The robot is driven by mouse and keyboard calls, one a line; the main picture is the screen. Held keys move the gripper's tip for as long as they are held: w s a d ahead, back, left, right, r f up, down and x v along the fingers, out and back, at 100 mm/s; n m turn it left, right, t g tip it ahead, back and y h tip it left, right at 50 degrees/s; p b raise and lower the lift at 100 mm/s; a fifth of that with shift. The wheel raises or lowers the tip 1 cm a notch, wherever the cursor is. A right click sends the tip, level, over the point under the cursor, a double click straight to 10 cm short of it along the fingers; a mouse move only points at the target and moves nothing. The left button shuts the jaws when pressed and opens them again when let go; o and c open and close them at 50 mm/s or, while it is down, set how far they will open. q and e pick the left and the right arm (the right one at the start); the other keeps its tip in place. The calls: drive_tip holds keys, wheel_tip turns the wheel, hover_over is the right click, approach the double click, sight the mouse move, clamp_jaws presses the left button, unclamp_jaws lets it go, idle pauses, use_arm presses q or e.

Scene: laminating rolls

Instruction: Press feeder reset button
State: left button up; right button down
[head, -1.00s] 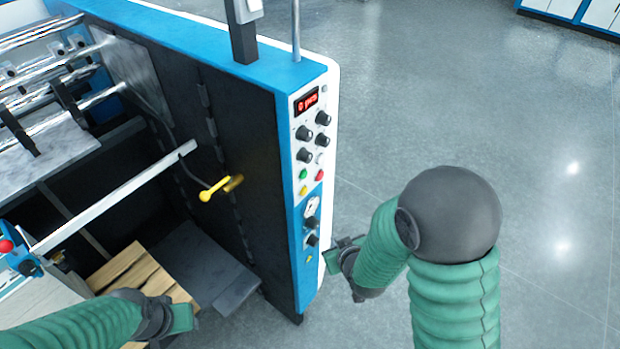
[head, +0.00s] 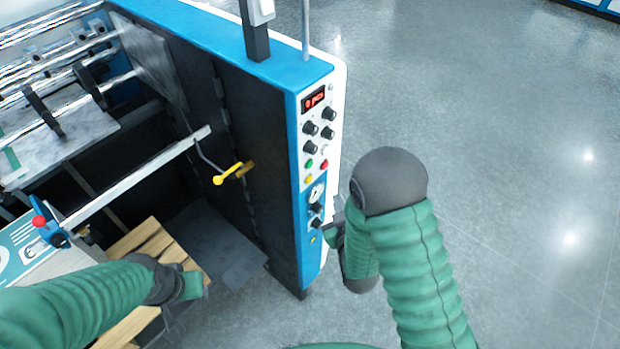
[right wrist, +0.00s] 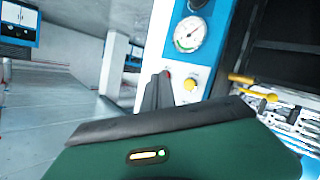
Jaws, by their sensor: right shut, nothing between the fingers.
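The blue and white control panel (head: 312,235) stands on the end of the machine. In the head view it carries a green button (head: 309,163), a red button (head: 324,164), a yellow button (head: 309,180), several black knobs and a gauge (head: 318,193). I cannot read which button is the feeder reset. My right gripper (head: 328,232) is shut and empty beside the lower panel. In the right wrist view its dark fingers (right wrist: 158,92) point toward the panel, close to a yellow button (right wrist: 190,82); contact cannot be told. My left gripper (head: 192,285) is over the wooden slats; its jaws are unclear.
A yellow-handled lever (head: 228,176) sticks out from the machine's dark side. A pale bar (head: 135,178) crosses the open bay, with wooden slats (head: 150,240) below. A red knob (head: 39,221) is at the left. The floor right of the panel is clear.

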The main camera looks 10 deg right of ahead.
sight(309, 179)
drive_tip(key=w+a, duration=0.4)
drive_tip(key=w, duration=0.1)
drive_tip(key=shift+w+a, duration=0.15)
drive_tip(key=shift+a, duration=0.05)
drive_tip(key=shift+d, duration=0.25)
drive_tip(key=shift+a, duration=0.15)
idle(0.5)
drive_tip(key=shift+w, duration=0.1)
idle(0.9)
drive_tip(key=shift+w+a, duration=0.2)
